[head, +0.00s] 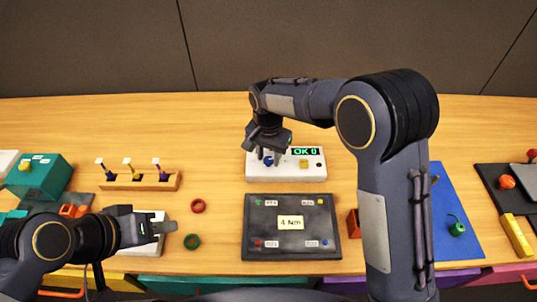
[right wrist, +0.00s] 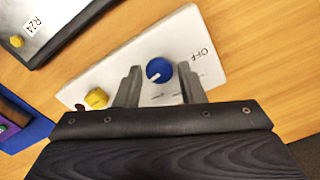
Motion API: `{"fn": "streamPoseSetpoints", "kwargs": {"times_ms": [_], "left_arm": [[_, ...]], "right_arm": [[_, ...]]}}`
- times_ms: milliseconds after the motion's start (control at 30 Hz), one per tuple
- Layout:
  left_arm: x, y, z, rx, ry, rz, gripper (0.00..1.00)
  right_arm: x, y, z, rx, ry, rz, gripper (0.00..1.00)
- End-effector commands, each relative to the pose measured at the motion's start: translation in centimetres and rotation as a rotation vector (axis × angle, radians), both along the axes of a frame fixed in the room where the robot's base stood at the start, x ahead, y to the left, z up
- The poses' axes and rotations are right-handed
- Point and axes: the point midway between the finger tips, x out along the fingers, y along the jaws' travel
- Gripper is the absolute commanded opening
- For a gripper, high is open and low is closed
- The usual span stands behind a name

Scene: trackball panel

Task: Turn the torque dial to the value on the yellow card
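The torque dial is a blue round knob (head: 268,160) on a white panel (head: 285,174); it also shows in the right wrist view (right wrist: 158,70). A lit green display (head: 306,151) on the panel reads "OK 0". The yellow card (head: 291,223) reads "4 Nm" and lies on a dark tray. My right gripper (right wrist: 160,80) is open above the panel, one finger on each side of the blue knob; a gap shows beside the knob, and contact cannot be told. My left gripper (head: 160,227) is low at the left, away from the panel; its opening is unclear.
The dark tray (head: 291,252) has labelled corners. A yellow knob (head: 304,163) sits on the panel near the dial. A red ring (head: 198,206) and a green ring (head: 192,241) lie left of the tray. A wooden rack (head: 140,181) and a blue mat (head: 455,205) stand at the sides.

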Motion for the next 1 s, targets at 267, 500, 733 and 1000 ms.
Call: {"fn": "streamPoseSetpoints", "kwargs": {"times_ms": [267, 500, 733, 1000], "left_arm": [[0.0, 0.0, 0.0, 0.000, 0.000, 0.000, 0.36], [0.0, 0.0, -0.1, 0.000, 0.000, 0.000, 0.36], [0.0, 0.0, -0.1, 0.000, 0.000, 0.000, 0.36], [0.0, 0.0, -0.1, 0.000, 0.000, 0.000, 0.36]], "right_arm": [[0.0, 0.0, 0.0, 0.000, 0.001, 0.001, 0.48], [0.0, 0.0, 1.5, 0.001, 0.000, 0.002, 0.48], [0.0, 0.0, 5.5, 0.002, -0.003, 0.001, 0.48], [0.0, 0.0, 7.8, 0.000, 0.001, 0.001, 0.48]]}}
